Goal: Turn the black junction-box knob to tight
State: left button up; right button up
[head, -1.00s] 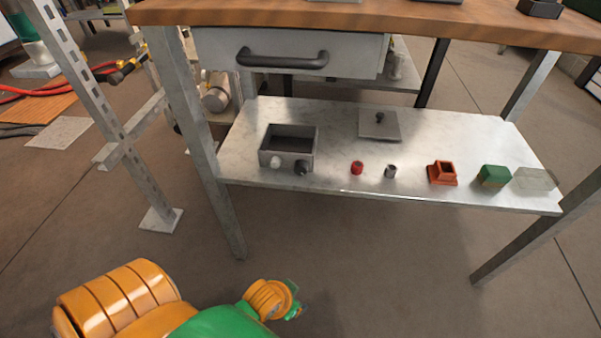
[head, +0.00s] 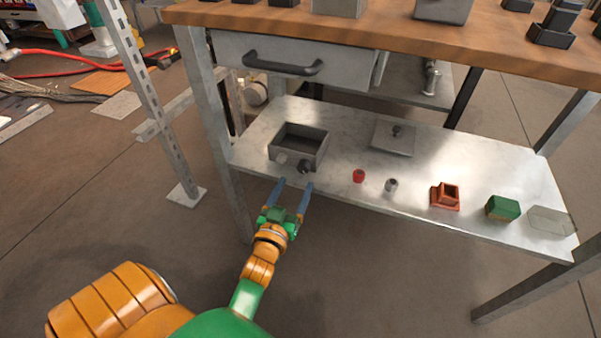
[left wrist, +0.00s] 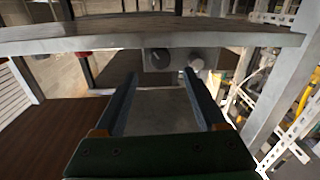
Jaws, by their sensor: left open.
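The grey open-topped junction box (head: 316,150) sits at the left of the marble shelf (head: 340,185). Its front face carries the black knob (head: 304,167) and, to the left of it, a pale knob (head: 281,159). My left gripper (head: 294,184) is open and empty, its two blue fingers pointing at the box front, short of the black knob. In the left wrist view the scene looks upside down; the black knob (left wrist: 161,58) shows ahead between the open fingers (left wrist: 159,76), with the pale knob (left wrist: 196,64) to its right. My right gripper is out of view.
A wooden bench top (head: 400,35) with a drawer (head: 300,62) overhangs the shelf. A red cap (head: 359,176), a grey cap (head: 391,185), an orange part (head: 445,196) and a green block (head: 502,208) stand to the right. A metal leg (head: 215,130) stands left of the box.

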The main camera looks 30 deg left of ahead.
aim_at(303, 170)
pick_arm(q)
jog(key=b+x, duration=0.1)
jog(key=x, duration=0.4)
jog(key=shift+f, duration=0.2)
jog(key=shift+w+a+r, duration=0.1)
jog(key=shift+w+r, duration=0.05)
jog(key=shift+w, duration=0.2)
grip_shut()
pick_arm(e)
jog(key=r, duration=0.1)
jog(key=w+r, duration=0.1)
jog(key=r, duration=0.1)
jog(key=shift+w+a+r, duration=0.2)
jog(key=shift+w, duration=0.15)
pick_arm(q)
jog(key=m, duration=0.4)
jog(key=shift+m, duration=1)
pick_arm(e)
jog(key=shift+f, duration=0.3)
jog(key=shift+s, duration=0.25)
